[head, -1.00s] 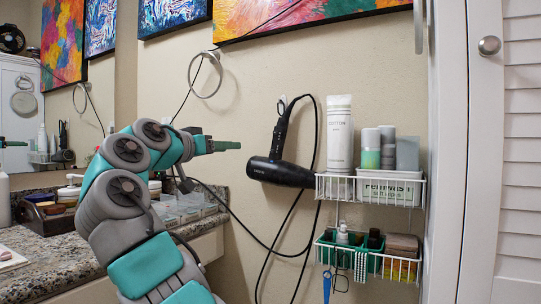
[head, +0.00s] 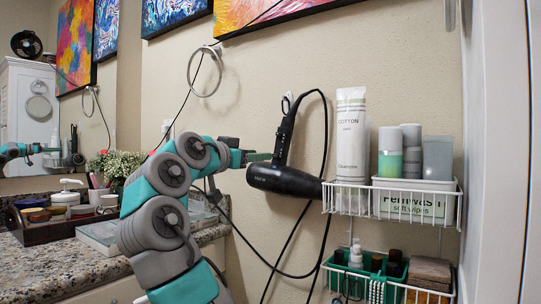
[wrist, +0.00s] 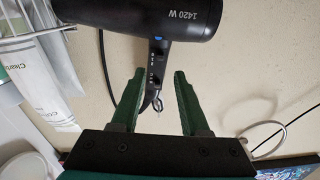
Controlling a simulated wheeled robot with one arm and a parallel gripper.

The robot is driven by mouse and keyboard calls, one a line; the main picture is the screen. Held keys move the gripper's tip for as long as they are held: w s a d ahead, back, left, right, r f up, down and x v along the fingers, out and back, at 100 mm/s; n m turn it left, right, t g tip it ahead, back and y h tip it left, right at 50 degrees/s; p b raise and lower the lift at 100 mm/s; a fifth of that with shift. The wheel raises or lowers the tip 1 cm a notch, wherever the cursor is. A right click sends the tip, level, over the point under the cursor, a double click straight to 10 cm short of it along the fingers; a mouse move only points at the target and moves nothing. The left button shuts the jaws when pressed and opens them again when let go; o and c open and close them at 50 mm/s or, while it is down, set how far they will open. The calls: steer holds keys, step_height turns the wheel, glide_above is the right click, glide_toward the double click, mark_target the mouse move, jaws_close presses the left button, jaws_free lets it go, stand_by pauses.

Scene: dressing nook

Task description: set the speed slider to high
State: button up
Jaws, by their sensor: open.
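A black hair dryer (head: 284,180) hangs on the wall with its handle up and its barrel level. In the wrist view the dryer (wrist: 150,18) shows upside down, with "1420 W" on its barrel. Its handle carries a blue button and small dark sliders (wrist: 154,68) near the barrel; their settings are too small to read. My gripper (head: 268,156) is at the dryer's handle, just above the barrel. In the wrist view my gripper (wrist: 157,75) is open, its two green fingers pointing at the handle with a gap between them. I cannot tell whether they touch it.
A white wire rack (head: 390,200) with tubes and bottles is close on the right of the dryer. A metal ring (head: 205,72) is on the wall at the left. Black cords hang below the dryer. A granite counter (head: 60,262) lies at the left.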

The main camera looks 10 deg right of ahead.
mark_target(274, 154)
steer(key=x, duration=0.6)
jaws_close()
stand_by(1.3)
